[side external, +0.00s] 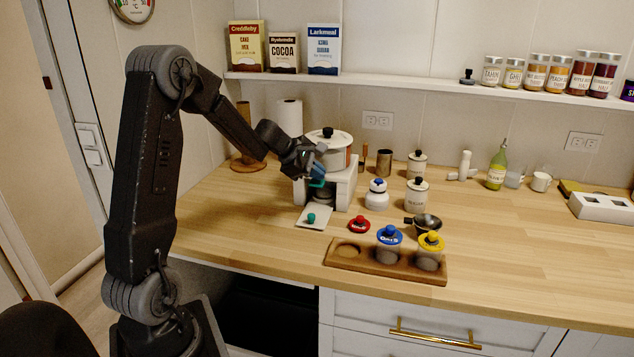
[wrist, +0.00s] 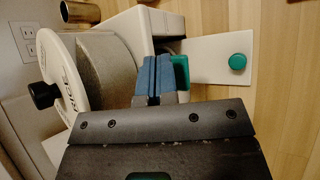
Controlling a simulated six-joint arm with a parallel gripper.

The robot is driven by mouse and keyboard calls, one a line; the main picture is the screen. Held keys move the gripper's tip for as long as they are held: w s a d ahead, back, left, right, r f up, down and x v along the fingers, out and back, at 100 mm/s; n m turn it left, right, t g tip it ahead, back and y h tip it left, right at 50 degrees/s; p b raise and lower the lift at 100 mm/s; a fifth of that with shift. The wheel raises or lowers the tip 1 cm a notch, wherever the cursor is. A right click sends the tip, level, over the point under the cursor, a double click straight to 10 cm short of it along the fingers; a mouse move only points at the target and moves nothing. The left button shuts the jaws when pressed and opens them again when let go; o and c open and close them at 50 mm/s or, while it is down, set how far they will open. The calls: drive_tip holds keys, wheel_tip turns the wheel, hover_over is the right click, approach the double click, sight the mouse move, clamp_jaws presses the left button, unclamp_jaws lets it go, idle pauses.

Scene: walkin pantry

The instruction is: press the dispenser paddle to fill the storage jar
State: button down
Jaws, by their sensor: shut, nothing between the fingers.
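The white dispenser (side external: 343,188) stands on the counter, with a lidded round hopper (side external: 331,141) on top. Its teal paddle (side external: 317,184) sticks out at the front and also shows in the wrist view (wrist: 181,73). My gripper (side external: 318,172) is shut and empty, with its blue fingers (wrist: 154,77) right beside the paddle; I cannot tell whether they touch it. A dim greyish jar shape (side external: 323,197) stands under the paddle, partly hidden; its fill cannot be made out. A white plate (side external: 322,212) with a teal knob (side external: 311,217) lies in front.
A red lid (side external: 358,225) lies on the counter. A wooden tray (side external: 340,264) holds a blue-lidded jar (side external: 389,245) and a yellow-lidded jar (side external: 430,251), with an empty recess at its left.

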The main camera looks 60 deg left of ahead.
sight(317, 182)
drive_tip(key=shift+r, duration=0.5)
drive_tip(key=shift+r, duration=0.1)
drive_tip(key=shift+r, duration=2.45)
